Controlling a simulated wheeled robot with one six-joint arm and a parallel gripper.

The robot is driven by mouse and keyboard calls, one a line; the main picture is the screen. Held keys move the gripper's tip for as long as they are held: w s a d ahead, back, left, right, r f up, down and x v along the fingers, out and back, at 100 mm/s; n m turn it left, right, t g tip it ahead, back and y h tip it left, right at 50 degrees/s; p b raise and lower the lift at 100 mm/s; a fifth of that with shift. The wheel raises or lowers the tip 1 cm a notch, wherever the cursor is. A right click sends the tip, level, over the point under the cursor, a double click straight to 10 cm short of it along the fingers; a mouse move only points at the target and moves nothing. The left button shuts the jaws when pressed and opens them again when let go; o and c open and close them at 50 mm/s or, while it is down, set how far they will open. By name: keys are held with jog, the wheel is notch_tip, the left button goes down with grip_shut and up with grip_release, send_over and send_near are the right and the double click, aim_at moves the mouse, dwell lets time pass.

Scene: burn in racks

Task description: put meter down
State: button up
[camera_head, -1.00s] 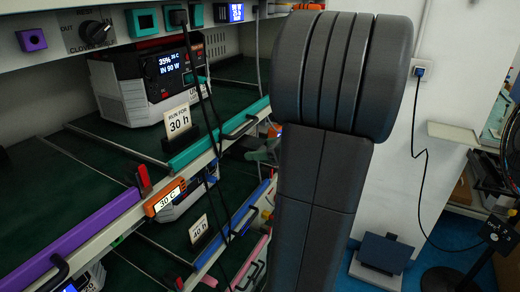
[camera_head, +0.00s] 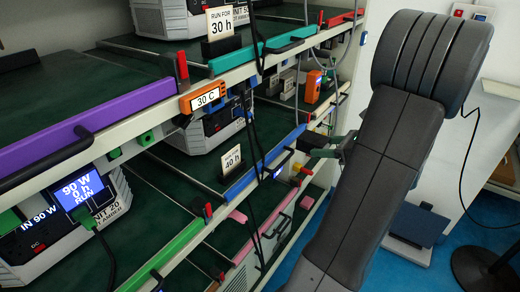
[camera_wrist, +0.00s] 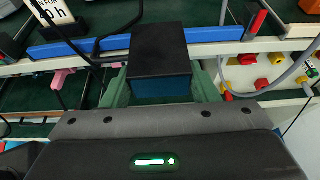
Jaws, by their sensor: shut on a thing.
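My gripper (camera_wrist: 160,88) is shut on a dark box-shaped thing, which I take to be the meter (camera_wrist: 158,50). In the wrist view its top is black and its near end is dark blue, with a green finger on each side. In the head view my gripper (camera_head: 330,147) is small and partly behind my arm, beside the rack front near the blue-edged shelf (camera_head: 262,168). The meter's face and display are hidden. In the wrist view it overlaps the blue shelf edge (camera_wrist: 75,48); I cannot tell whether it touches it.
The rack has purple (camera_head: 95,122), teal (camera_head: 235,62) and green (camera_head: 165,258) edged shelves with units, signs and hanging cables. An orange device (camera_head: 313,87) is at the rack beyond. Red and yellow buttons (camera_wrist: 262,84) show right of the gripper. Blue floor (camera_head: 405,268) lies right.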

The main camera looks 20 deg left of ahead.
jog(key=shift+f, duration=0.6)
send_near(273, 142)
jog(key=a, duration=0.1)
jog(key=w+a, duration=0.1)
jog(key=a, duration=0.1)
jog(key=w+a+p, duration=0.1)
jog(key=a, duration=0.1)
jog(key=shift+a+r, duration=0.25)
jog(key=a, duration=0.1)
jog(key=w+a, duration=0.1)
jog(key=a, duration=0.1)
jog(key=shift+w+a, duration=0.15)
jog(key=shift+a, duration=0.15)
jog(key=shift+f, duration=0.5)
jog(key=shift+d+f, duration=0.1)
jog(key=shift+f, duration=0.15)
